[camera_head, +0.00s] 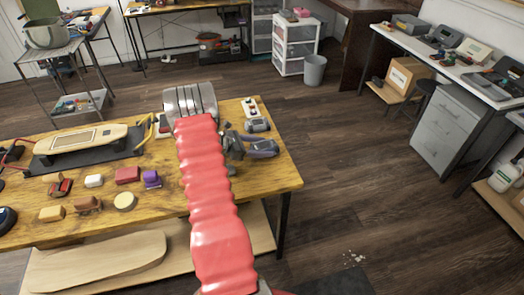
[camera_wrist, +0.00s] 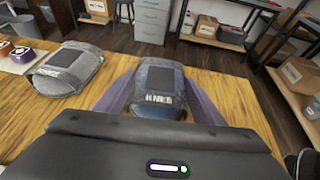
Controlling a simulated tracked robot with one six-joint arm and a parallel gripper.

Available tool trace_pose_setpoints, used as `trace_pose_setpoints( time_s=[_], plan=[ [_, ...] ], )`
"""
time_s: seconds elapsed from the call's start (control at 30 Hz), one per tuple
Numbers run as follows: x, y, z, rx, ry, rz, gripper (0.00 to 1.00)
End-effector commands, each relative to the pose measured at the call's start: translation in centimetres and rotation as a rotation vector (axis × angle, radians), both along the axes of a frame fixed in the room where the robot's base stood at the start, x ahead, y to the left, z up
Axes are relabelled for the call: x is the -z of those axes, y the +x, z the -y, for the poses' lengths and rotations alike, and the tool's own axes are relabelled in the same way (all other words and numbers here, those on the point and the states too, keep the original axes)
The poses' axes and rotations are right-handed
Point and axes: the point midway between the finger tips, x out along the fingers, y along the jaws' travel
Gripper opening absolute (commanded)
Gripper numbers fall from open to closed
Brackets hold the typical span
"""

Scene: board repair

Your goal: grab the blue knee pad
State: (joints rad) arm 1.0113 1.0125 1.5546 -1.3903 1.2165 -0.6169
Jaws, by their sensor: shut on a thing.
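The blue knee pad (camera_wrist: 158,78) with a dark patch and white lettering sits between the two purple-grey fingers of my gripper (camera_wrist: 157,98) in the wrist view. The fingers are shut on its sides. Its near end is hidden behind my gripper's dark body. In the head view the blue pad (camera_head: 264,147) shows at the right edge of the wooden table, with my gripper (camera_head: 246,144) at its left side. I cannot tell whether the pad still touches the table.
A grey knee pad (camera_wrist: 68,68) lies close on the left in the wrist view. The workbench (camera_head: 282,178) also holds a skateboard-like board (camera_head: 85,139), a purple item (camera_head: 151,178) and several small blocks. Open floor lies right of the bench.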

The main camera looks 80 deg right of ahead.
Motion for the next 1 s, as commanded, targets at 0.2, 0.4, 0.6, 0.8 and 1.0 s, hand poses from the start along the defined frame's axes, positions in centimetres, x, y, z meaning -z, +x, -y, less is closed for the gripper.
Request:
trace_pose_setpoints(
  time_s=[0.2, 0.4, 0.6, 0.8, 1.0],
  plan=[
    [-2.8, 0.0, 0.1, 0.000, -0.003, 0.001, 0.37],
    [-6.2, 0.0, 0.0, 0.002, -0.004, 0.001, 0.37],
    [-8.7, 0.0, 0.0, 0.000, -0.001, 0.000, 0.37],
    [-9.4, 0.0, 0.0, 0.000, -0.001, 0.001, 0.37],
    [-9.3, 0.0, 0.0, 0.001, 0.000, 0.000, 0.37]
  ],
)
